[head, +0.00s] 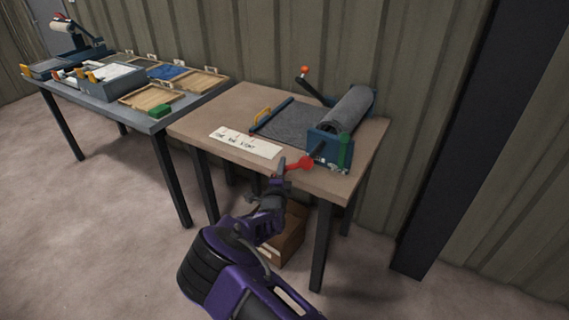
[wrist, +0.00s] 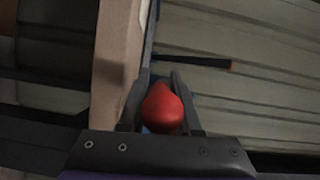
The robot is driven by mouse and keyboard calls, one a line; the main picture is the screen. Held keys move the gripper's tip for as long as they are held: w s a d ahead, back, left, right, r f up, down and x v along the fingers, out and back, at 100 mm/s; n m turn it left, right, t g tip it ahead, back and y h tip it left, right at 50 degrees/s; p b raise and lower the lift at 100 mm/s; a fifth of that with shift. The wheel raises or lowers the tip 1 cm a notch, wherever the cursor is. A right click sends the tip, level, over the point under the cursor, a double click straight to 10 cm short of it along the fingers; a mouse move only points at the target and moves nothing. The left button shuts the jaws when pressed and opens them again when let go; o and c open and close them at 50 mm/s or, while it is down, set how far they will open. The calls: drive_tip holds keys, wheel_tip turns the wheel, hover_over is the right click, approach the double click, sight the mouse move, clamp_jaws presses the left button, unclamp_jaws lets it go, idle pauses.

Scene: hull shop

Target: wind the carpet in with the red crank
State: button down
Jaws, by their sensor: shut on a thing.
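The red crank (head: 301,163) is at the front of the blue winder (head: 330,143) on the right-hand table. My gripper (head: 283,168) reaches up from the front of that table and is shut on the crank's red knob. In the wrist view the red knob (wrist: 162,108) sits between the two fingers of my gripper (wrist: 160,92). The grey carpet (head: 291,123) lies flat on the table, and part of it is wound into a thick roll (head: 349,112) on the winder. The crank's shaft is partly hidden.
A white lettered card (head: 246,143) lies at the table's front left. A lever with an orange-red knob (head: 304,70) stands behind the carpet. A green part (head: 345,152) stands beside the winder. A brown box (head: 283,245) is under the table. The left table (head: 150,124) holds several trays.

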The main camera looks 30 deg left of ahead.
drive_tip(key=shift+s+f, duration=0.35)
drive_tip(key=shift+f, duration=0.55)
drive_tip(key=shift+d+f, duration=0.1)
drive_tip(key=shift+d, duration=0.05)
drive_tip(key=c, duration=0.6)
unclamp_jaws()
